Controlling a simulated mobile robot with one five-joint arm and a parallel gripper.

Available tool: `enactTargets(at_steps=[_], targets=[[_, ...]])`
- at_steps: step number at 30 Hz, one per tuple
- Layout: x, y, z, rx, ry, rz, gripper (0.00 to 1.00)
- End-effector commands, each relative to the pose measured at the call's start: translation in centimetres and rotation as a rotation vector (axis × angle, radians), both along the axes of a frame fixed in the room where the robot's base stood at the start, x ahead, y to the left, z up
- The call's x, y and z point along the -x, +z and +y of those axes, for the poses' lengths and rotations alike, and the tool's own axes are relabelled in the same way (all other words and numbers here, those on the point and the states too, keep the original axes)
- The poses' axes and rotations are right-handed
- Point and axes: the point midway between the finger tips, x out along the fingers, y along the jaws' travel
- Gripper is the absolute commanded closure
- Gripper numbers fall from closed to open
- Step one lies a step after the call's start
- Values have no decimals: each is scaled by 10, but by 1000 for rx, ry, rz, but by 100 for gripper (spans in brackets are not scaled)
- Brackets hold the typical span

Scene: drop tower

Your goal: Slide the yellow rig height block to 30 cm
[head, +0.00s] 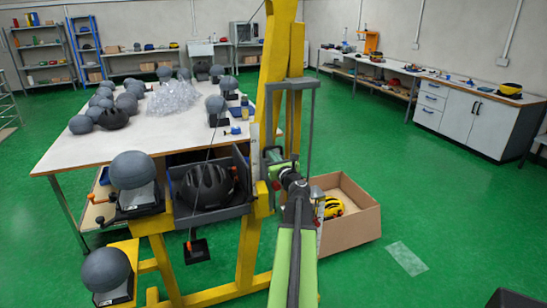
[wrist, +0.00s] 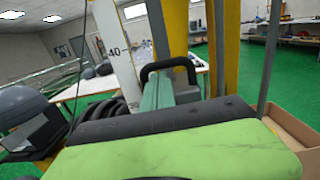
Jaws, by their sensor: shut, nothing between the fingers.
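The yellow rig (head: 268,75) stands upright in the middle of the head view. A green block with a black handle, which looks like its height block (head: 275,156), sits beside a white scale (head: 254,150). In the wrist view the green block (wrist: 157,93) and its black handle lie just ahead of my light-green arm end. The scale (wrist: 113,45) reads 40 above the block; a lower number is partly hidden and unclear. My gripper (head: 287,175) is shut and empty, close to the block. Its fingertips are hard to make out, so I cannot tell whether they touch it.
A black helmet (head: 205,187) sits in a dark tray left of the rig. A cardboard box (head: 352,222) with a yellow helmet stands at the right. A white table (head: 150,130) with grey headforms is behind. Green floor is free at the right.

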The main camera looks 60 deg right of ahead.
Motion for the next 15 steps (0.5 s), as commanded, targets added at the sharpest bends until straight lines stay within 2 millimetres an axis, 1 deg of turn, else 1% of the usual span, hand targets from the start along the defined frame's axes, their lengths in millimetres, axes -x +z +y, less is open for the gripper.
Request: enactTargets(at_steps=[1, 5, 9, 12, 15], targets=[[1, 11, -1, -2, -1, -3, 100], [1, 37, -1, -1, -2, -3, 100], [2, 68, -2, -2, -3, -4, 100], [2, 83, -2, -2, -4, -4, 100], [2, 86, -2, -2, -4, -4, 100]])
